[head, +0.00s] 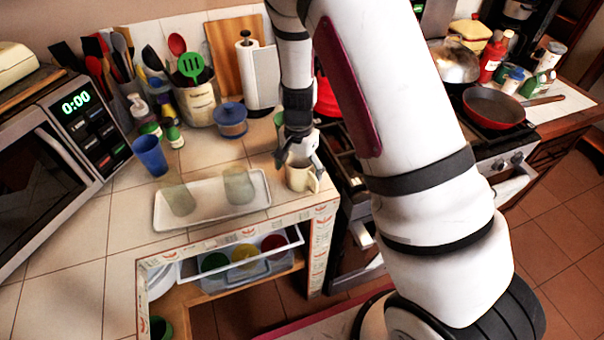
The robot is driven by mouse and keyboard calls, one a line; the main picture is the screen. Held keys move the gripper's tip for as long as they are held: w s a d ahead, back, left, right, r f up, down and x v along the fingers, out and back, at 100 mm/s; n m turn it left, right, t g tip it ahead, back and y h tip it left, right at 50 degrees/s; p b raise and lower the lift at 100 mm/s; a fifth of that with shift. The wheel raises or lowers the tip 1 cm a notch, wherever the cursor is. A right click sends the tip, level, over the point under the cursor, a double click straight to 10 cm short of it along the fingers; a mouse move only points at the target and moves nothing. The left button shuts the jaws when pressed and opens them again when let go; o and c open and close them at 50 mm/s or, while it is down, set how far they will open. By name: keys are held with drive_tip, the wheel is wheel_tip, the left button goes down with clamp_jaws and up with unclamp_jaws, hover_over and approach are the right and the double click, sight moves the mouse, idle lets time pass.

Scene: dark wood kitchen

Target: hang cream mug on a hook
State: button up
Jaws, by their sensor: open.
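The cream mug (299,177) stands upright on the tiled counter near its right front corner, with its handle toward the lower right. My gripper (298,158) is directly above the mug, pointing down, with its fingers at the mug's rim. The fingers are open; whether they touch the mug I cannot tell. My arm hides part of the area behind it. No hook is clearly visible in this view.
A white tray (212,217) with two translucent cups lies left of the mug. The stove is to the right, with a red pan (496,106). An open shelf holds coloured cups below the counter.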

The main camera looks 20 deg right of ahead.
drive_tip(key=c, duration=1.5)
drive_tip(key=shift+c, duration=0.2)
drive_tip(key=shift+w+r, duration=0.1)
drive_tip(key=shift+r, duration=0.85)
drive_tip(key=shift+s+a+r+b, duration=0.1)
drive_tip(key=shift+s+r+b, duration=0.25)
drive_tip(key=shift+s+r, duration=0.4)
drive_tip(key=s+a+r, duration=0.1)
drive_tip(key=s+a, duration=0.1)
drive_tip(key=s, duration=1.2)
drive_tip(key=shift+s+a+r, duration=0.2)
drive_tip(key=shift+r, duration=0.05)
